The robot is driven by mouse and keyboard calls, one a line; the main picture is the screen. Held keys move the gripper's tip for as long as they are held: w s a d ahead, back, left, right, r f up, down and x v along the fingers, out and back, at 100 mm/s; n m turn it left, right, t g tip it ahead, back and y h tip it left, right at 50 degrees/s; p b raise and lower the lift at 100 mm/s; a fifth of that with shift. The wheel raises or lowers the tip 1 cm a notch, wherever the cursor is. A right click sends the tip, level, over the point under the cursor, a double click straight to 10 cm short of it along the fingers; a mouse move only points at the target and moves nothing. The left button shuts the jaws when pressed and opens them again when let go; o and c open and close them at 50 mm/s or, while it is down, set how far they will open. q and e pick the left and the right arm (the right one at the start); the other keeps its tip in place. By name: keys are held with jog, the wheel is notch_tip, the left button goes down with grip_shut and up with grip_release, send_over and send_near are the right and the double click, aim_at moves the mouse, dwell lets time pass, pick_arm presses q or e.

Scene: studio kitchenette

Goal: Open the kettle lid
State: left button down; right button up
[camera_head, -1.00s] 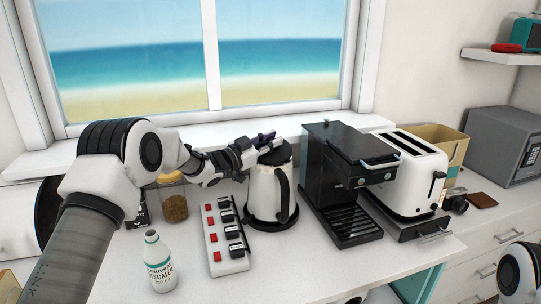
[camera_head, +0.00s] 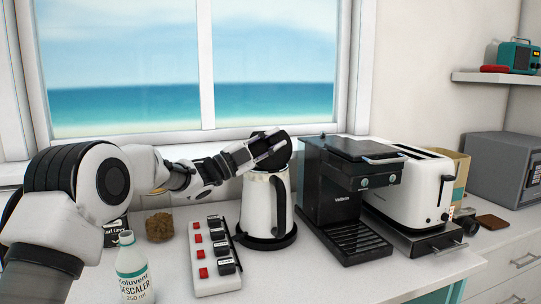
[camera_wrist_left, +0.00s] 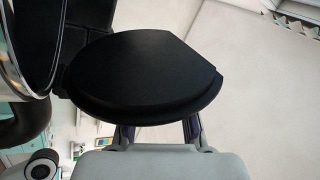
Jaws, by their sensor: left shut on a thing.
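The kettle (camera_head: 258,205) stands on its black base in the middle of the counter, white with a black handle on its right. Its black lid (camera_head: 284,157) is raised and tilted steeply up above the kettle's rim. My left gripper (camera_head: 268,146) is at the lid, shut on it. In the left wrist view the lid (camera_wrist_left: 145,65) fills the middle, in front of the gripper's fingers (camera_wrist_left: 158,133). The kettle's shiny rim (camera_wrist_left: 14,50) shows at the left there. My right gripper is out of view.
A power strip (camera_head: 213,262) with red switches lies left of the kettle. A descaler bottle (camera_head: 133,272) stands at the front left, a brown lump (camera_head: 160,227) behind it. A black coffee machine (camera_head: 340,195) stands close on the right, then a white toaster (camera_head: 415,190).

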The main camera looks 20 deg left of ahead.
pick_arm(q)
jog(key=shift+s+d+m+g+h+b, duration=0.25)
jog(key=shift+m+b, duration=0.2)
jog(key=shift+m, duration=0.25)
jog(key=c, duration=1)
grip_release()
jog(key=shift+a, duration=0.1)
jog(key=v, duration=1.2)
jog(key=shift+f, duration=0.1)
